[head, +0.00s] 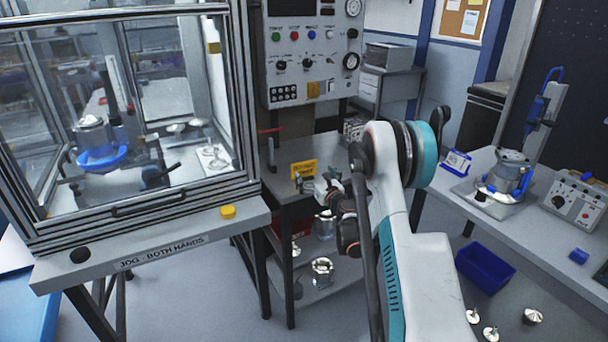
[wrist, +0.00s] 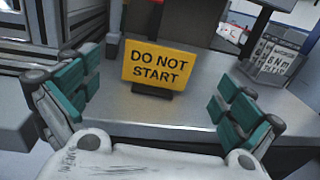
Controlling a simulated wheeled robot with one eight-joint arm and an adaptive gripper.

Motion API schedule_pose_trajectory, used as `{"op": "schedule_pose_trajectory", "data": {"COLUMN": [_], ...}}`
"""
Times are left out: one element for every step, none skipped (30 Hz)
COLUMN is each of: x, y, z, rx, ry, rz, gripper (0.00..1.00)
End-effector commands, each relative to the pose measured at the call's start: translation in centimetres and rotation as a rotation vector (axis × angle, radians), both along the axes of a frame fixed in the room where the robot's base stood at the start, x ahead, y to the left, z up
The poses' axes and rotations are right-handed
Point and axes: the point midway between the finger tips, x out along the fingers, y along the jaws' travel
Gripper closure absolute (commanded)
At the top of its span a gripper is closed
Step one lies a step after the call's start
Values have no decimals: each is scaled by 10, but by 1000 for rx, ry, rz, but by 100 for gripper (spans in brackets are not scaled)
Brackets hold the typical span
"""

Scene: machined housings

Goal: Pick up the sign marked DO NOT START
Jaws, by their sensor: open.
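The yellow sign marked DO NOT START (wrist: 158,66) stands upright in a dark base on a grey table (wrist: 150,110), facing my gripper in the wrist view. In the head view the sign (head: 304,169) stands on the small table below the control panel. My gripper (wrist: 155,98) is open, with one teal-padded finger on each side of the picture and the sign between and beyond them. Nothing is between the fingers, and they appear apart from the sign. In the head view my gripper (head: 316,187) is close to the sign, partly hidden by my arm.
A printed block-like item (wrist: 272,62) stands right of the sign. The glass-walled machine enclosure (head: 120,110) is at the left, and the control panel (head: 310,50) rises behind the table. A workbench (head: 470,185) stands at the right. Metal parts (head: 322,270) sit on the lower shelf.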

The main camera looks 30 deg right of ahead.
Motion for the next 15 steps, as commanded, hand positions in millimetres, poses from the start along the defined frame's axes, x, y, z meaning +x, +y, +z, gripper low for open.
{"op": "schedule_pose_trajectory", "data": {"x": [11,16,23,28,32,36,39,41,44,45,46,48,51,54,59], "y": [0,0,0,0,-1,-1,-1,-2,-2,-2,-2,-2,-2,-3,-3], "z": [-2,-2,-2,-2,-2,-1,-1,-1,0,0,0,0,0,0,-1], "rx": [-1,-1,-1,-1,-2,-2,-2,-2,-2,-2,-2,-3,-3,-3,-3], "ry": [0,0,0,0,0,0,0,0,0,0,0,0,0,0,0], "rz": [2,2,2,2,1,1,1,1,0,0,0,1,1,1,1], "gripper": [0,0,0,0,0,0,0,0,0,0,0,0,0,0,0]}}
